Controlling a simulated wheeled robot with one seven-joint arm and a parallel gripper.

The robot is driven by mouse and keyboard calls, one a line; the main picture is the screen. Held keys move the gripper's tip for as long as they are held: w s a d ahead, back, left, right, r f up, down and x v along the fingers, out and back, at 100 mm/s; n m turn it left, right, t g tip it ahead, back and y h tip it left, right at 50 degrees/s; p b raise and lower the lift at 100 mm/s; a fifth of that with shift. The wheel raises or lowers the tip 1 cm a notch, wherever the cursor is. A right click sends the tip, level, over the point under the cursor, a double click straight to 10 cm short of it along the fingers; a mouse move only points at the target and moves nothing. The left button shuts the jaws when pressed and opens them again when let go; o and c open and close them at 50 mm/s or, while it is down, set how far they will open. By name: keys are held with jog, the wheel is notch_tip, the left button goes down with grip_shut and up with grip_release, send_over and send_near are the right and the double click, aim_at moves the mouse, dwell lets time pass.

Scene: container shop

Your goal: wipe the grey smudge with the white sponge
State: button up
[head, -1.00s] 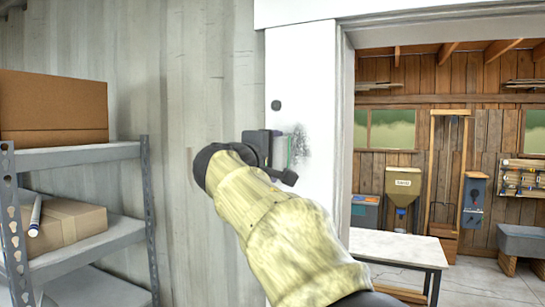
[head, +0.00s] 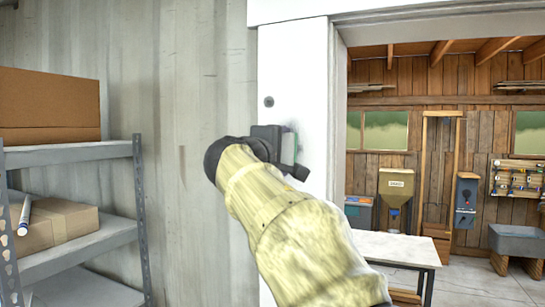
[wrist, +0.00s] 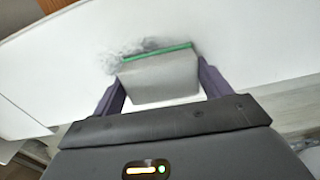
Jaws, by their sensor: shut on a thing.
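My gripper (head: 288,152) is shut on the white sponge (wrist: 160,82), which has a green strip along its far edge (head: 294,146). The sponge sits between the two dark fingers, with its green side toward the white post (head: 292,70). The grey smudge (wrist: 122,54) shows in the wrist view on the white surface, beyond and to the left of the green edge. The sponge covers part of that area, and I cannot tell whether it touches the surface. In the head view my gripper hides the smudge.
A grey shelf rack (head: 85,154) with cardboard boxes (head: 50,105) stands at the left. A corrugated wall (head: 185,90) lies behind my arm. Right of the post is an open doorway with a white-topped table (head: 395,247) and a wooden wall (head: 440,85) beyond.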

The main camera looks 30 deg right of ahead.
aim_at(317, 141)
jog(key=shift+s+d, duration=0.15)
jog(key=shift+s, duration=0.05)
jog(key=shift+s+d+b, duration=0.6)
jog(key=shift+s+d, duration=0.5)
jog(key=shift+s, duration=0.15)
jog(key=shift+s+d+b, duration=0.4)
jog(key=shift+s+d, duration=0.65)
jog(key=shift+s, duration=0.3)
jog(key=shift+r+p, duration=0.95)
jog(key=shift+r, duration=0.25)
